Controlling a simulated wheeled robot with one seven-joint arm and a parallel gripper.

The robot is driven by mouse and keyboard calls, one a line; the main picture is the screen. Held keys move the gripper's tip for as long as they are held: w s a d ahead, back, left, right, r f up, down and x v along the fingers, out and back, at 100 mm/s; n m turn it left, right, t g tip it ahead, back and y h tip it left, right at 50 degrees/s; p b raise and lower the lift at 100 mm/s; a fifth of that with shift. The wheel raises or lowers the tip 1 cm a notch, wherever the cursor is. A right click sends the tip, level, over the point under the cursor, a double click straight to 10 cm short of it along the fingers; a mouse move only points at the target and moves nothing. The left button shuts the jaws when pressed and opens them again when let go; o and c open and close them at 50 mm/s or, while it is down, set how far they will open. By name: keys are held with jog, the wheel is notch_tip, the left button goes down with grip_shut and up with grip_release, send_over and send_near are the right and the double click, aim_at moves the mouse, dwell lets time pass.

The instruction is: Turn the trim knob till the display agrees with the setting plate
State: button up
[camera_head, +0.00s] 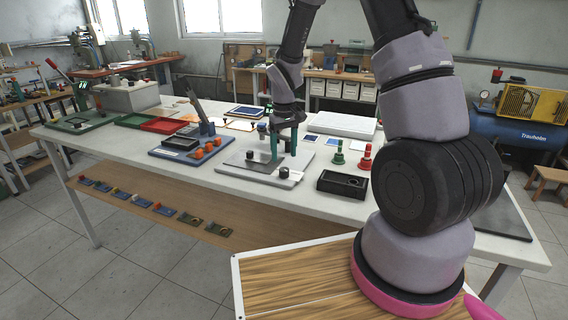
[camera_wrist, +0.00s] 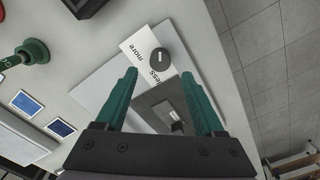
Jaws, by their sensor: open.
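The black trim knob (camera_head: 284,172) sits on a white label on the pale grey base plate (camera_head: 232,168) near the front of the table. In the wrist view the knob (camera_wrist: 160,57) has a white mark on top, and its label (camera_wrist: 143,47) reads "more" and "less". My gripper (camera_head: 284,156) is open, with green fingers pointing down over the base plate, just behind the knob. In the wrist view the knob shows beyond the fingertips (camera_wrist: 160,74), apart from both. I cannot make out a display reading or a setting plate.
A black tray (camera_head: 342,184) stands right of the base plate, with green (camera_head: 339,154) and red (camera_head: 366,158) posts behind it. A blue board with orange knobs (camera_head: 187,152) lies to the left. A small dark post (camera_head: 249,156) stands on the base plate.

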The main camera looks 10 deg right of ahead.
jog(key=shift+r, duration=2.65)
notch_tip(320, 180, up, 17)
jog(key=m+t+y, duration=0.1)
jog(key=m+t, duration=0.2)
send_over(284, 169)
jog(key=s+d, duration=0.4)
jog(key=s, duration=0.3)
jog(key=s+d+r+m+t, duration=0.1)
jog(key=s+r+m+t, duration=0.1)
jog(key=s+r, duration=0.2)
jog(key=s+d+r+m+t+y, duration=0.1)
jog(key=s+r, duration=0.4)
jog(key=s, duration=0.6)
jog(key=shift+s+r+m+t, duration=0.15)
jog(key=shift+s+m+t, duration=0.05)
jog(key=shift+m+t, duration=0.45)
